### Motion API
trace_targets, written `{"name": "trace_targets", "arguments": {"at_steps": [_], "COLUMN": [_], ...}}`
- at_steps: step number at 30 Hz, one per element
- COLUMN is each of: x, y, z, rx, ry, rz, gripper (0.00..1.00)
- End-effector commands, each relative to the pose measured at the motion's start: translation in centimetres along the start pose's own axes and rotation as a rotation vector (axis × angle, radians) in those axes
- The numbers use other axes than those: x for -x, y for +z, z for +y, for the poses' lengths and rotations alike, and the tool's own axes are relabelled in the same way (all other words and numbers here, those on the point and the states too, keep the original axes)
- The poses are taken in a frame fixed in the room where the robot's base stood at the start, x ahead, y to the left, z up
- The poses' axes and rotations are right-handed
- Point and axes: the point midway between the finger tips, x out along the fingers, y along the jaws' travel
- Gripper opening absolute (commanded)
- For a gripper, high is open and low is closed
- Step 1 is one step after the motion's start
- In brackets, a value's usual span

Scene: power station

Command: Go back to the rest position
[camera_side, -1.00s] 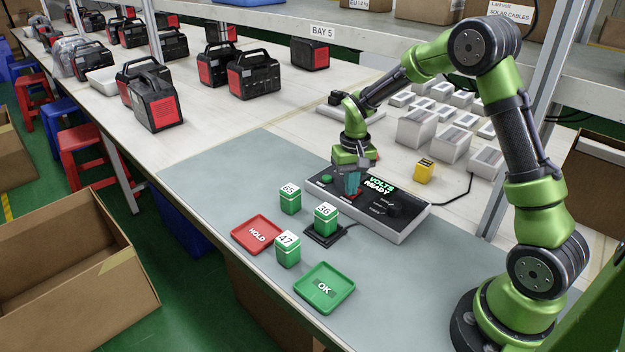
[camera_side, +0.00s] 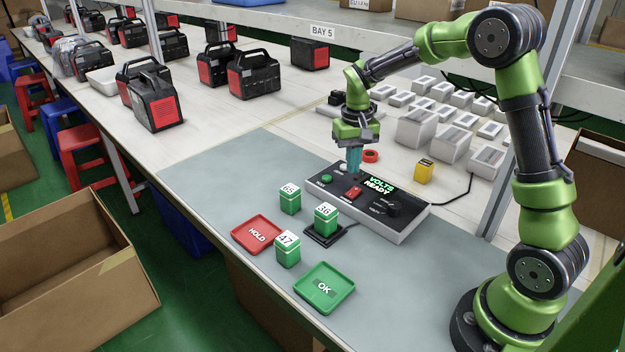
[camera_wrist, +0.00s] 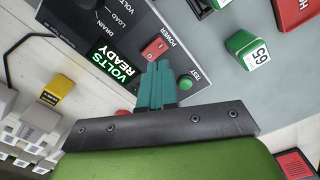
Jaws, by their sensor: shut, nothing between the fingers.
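My gripper (camera_side: 354,168) is shut and empty, its teal fingers pointing down above the back edge of the dark tester box (camera_side: 405,219). In the wrist view the fingers (camera_wrist: 156,68) show over the box near its red power switch (camera_wrist: 154,49) and green test button (camera_wrist: 185,83). The box's display reads "VOLTS READY" (camera_side: 379,185). Battery 36 (camera_side: 325,216) stands upright on a small black cradle (camera_side: 325,239). Battery 65 (camera_side: 290,199) and battery 47 (camera_side: 288,251) stand upright on the grey mat, outside the trays.
The red HOLD tray (camera_side: 243,243) and green OK tray (camera_side: 309,300) lie empty on the mat (camera_side: 222,168). A yellow block (camera_side: 424,171) and a red ring (camera_side: 371,156) sit behind the box. White packs (camera_side: 452,143) fill the right. A shelf (camera_side: 585,88) and post (camera_side: 499,200) stand near my arm.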

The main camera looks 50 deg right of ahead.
Motion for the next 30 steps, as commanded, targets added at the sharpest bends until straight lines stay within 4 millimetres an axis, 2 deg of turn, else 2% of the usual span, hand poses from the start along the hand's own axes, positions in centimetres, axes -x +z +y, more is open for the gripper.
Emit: {"name": "trace_targets", "arguments": {"at_steps": [12, 14, 17, 20, 24, 30], "x": [0.4, -0.2, 0.2, 2.2, 5.4, 9.0], "y": [-0.1, 0.3, 2.1, 4.6, 8.9, 15.3], "z": [0.0, 0.0, -0.2, -0.8, -1.6, -2.1], "rx": [0.000, -0.002, -0.002, 0.008, 0.030, 0.072], "ry": [-0.001, -0.005, -0.030, -0.073, -0.146, -0.257], "rz": [0.005, -0.003, 0.004, 0.046, 0.128, 0.263], "gripper": [0.00, 0.00, 0.00, 0.00, 0.00, 0.00]}}
